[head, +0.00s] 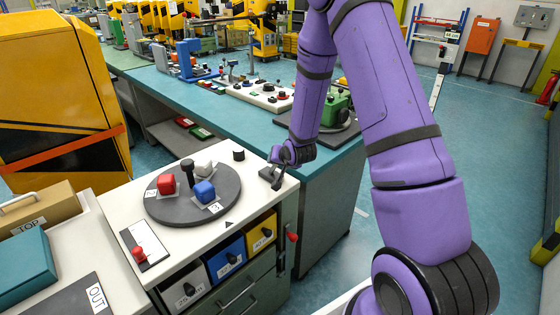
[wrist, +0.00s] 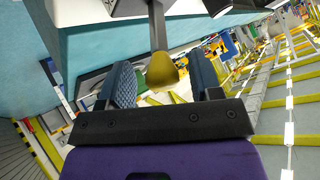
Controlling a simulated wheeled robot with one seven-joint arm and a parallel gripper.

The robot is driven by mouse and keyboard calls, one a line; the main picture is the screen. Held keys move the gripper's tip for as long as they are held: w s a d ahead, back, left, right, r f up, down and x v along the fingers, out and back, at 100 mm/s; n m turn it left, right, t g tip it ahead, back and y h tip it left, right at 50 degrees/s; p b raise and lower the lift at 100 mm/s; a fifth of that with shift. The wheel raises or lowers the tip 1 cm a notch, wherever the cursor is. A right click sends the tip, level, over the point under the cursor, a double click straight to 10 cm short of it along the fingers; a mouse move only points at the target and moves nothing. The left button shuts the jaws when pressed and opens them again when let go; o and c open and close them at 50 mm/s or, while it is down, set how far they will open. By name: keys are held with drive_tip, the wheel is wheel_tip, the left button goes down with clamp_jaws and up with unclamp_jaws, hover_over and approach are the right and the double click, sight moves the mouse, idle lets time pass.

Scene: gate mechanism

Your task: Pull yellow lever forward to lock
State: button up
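The yellow lever knob (wrist: 161,72) sits on a straight grey shaft (wrist: 157,28) in the wrist view. The shaft rises to a dark mount at the top edge of that picture. My gripper (wrist: 164,62) is open, with one blue-grey ribbed finger to each side of the knob. Gaps show between the knob and both fingers, so nothing is gripped. I cannot tell how far past the fingertips the knob lies. In the head view my gripper (head: 270,176) appears over the right corner of the white cabinet top. I cannot make out the yellow lever there.
A dark turntable (head: 170,208) carries red and blue blocks. A red lever (head: 292,237) is on the cabinet's right side, beside labelled drawers. A green machine (head: 336,108) stands on the teal bench behind. Open floor lies to the right of my arm.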

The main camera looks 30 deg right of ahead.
drive_tip(key=v, duration=1)
drive_tip(key=shift+s+r, duration=0.3)
drive_tip(key=shift+a, duration=0.1)
drive_tip(key=s+a+r+n+g, duration=0.1)
drive_tip(key=s+a+r+n, duration=0.1)
drive_tip(key=s+r, duration=0.5)
drive_tip(key=s+a+r+n+g, duration=0.1)
drive_tip(key=s+a+r+n, duration=0.15)
drive_tip(key=r, duration=0.85)
drive_tip(key=s+a+r+n+g, duration=0.1)
drive_tip(key=s+r, duration=0.3)
drive_tip(key=s, duration=0.5)
drive_tip(key=s+a+r+n+g, duration=0.1)
drive_tip(key=s+r, duration=0.3)
drive_tip(key=s, duration=0.6)
drive_tip(key=shift+a+g+y, duration=0.3)
drive_tip(key=shift+a+y, duration=0.1)
drive_tip(key=shift+a, duration=0.5)
